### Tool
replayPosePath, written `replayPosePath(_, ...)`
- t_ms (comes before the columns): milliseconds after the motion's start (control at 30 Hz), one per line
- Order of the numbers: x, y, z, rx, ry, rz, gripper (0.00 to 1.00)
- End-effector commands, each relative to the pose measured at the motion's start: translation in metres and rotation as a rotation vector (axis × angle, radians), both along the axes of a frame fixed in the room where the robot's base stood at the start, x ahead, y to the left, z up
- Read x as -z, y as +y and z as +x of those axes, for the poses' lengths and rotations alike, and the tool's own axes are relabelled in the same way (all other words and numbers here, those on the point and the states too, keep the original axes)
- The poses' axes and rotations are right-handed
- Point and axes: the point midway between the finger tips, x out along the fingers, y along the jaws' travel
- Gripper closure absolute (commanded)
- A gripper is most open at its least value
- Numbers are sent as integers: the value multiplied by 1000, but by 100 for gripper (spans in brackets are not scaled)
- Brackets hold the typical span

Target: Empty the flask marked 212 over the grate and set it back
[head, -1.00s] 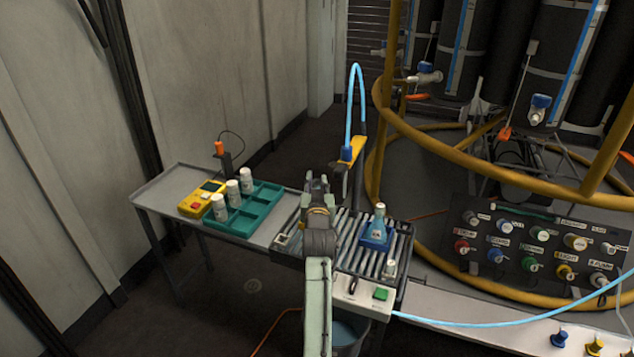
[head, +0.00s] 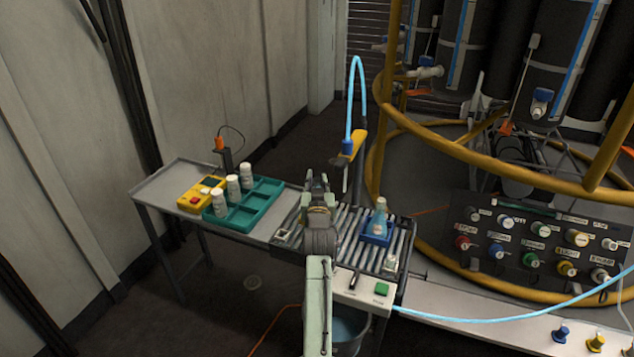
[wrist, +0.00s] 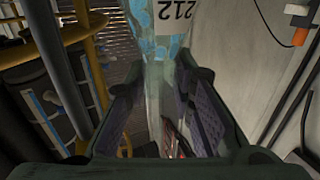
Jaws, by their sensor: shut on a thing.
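My gripper (wrist: 165,130) is shut on the clear neck of a flask (wrist: 158,95) in the wrist view. Its label reads 212, upside down in the picture, and light blue shows in its body at the top edge. In the head view my gripper (head: 317,188) is above the left part of a slatted metal bed (head: 345,252); the held flask is hidden there. A second flask (head: 379,216) with pale blue contents stands upright in a blue holder (head: 373,238) on the bed.
A teal tray (head: 262,206) with several white bottles (head: 233,187) and a yellow device (head: 196,200) are on the table to the left. A yellow-handled nozzle on a blue hose (head: 353,85) rises behind the bed. A yellow rail (head: 450,148) and knob panel (head: 520,240) are at right.

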Motion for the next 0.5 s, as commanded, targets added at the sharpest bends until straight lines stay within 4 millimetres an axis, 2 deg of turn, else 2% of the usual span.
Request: replayPosePath(500,16,0,0,0,0,0,100)
